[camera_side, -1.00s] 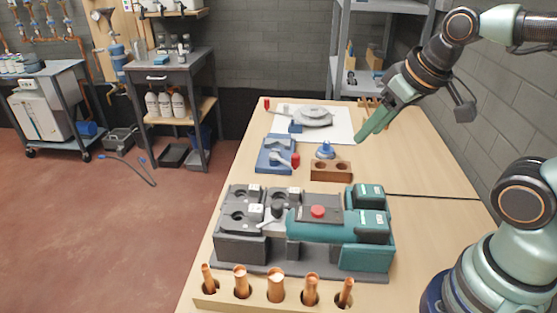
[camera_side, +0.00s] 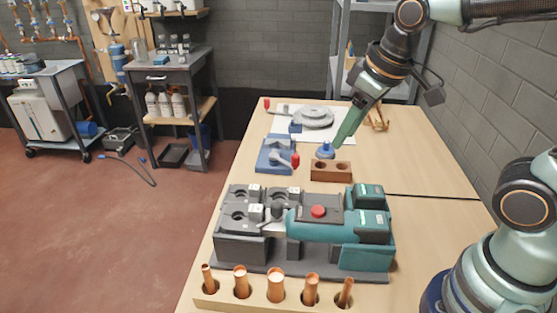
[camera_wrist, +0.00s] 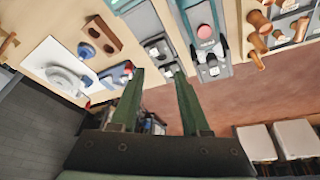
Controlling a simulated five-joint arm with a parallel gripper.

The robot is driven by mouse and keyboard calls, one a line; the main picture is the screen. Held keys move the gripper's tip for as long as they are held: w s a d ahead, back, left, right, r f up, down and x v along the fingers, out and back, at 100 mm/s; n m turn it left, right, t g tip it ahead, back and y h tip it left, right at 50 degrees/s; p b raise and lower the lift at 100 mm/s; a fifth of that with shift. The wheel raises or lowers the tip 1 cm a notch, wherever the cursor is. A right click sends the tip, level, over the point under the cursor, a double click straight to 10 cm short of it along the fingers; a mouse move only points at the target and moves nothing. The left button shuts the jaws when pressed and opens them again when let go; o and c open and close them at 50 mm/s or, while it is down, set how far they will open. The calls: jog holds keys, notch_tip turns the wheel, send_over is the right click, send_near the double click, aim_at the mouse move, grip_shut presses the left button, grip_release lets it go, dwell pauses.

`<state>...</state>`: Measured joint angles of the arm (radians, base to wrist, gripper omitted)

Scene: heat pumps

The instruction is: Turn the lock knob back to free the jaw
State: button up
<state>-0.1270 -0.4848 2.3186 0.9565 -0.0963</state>
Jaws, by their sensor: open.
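The teal press tool (camera_side: 338,228) lies in the dark cradle on the bench, with a red button (camera_side: 318,211) on top. A grey jaw (camera_side: 272,224) shows at its left end, with a small black knob (camera_side: 277,209) above it that looks like the lock knob; its turn angle is too small to tell. My gripper (camera_side: 345,138) is in the air behind the tool, near the wooden block, touching nothing. In the wrist view its two green fingers (camera_wrist: 159,72) are apart and empty. The tool also shows there (camera_wrist: 207,45), beyond the right finger.
Spare jaws (camera_side: 240,216) sit in bays left of the tool. Copper tubes (camera_side: 276,285) stand in a rack at the front. A blue clamp (camera_side: 277,157) with a red-tipped lever and a wooden block (camera_side: 331,170) lie behind. The bench's right side is mostly clear.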

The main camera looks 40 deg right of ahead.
jog(key=w+a+f+n+g, duration=0.2)
jog(key=w+a+f+n, duration=0.15)
jog(key=a, duration=0.35)
jog(key=n+g, duration=0.2)
jog(key=n, duration=0.1)
send_over(277, 204)
notch_tip(277, 204, down, 3)
jog(key=shift+f, duration=3.75)
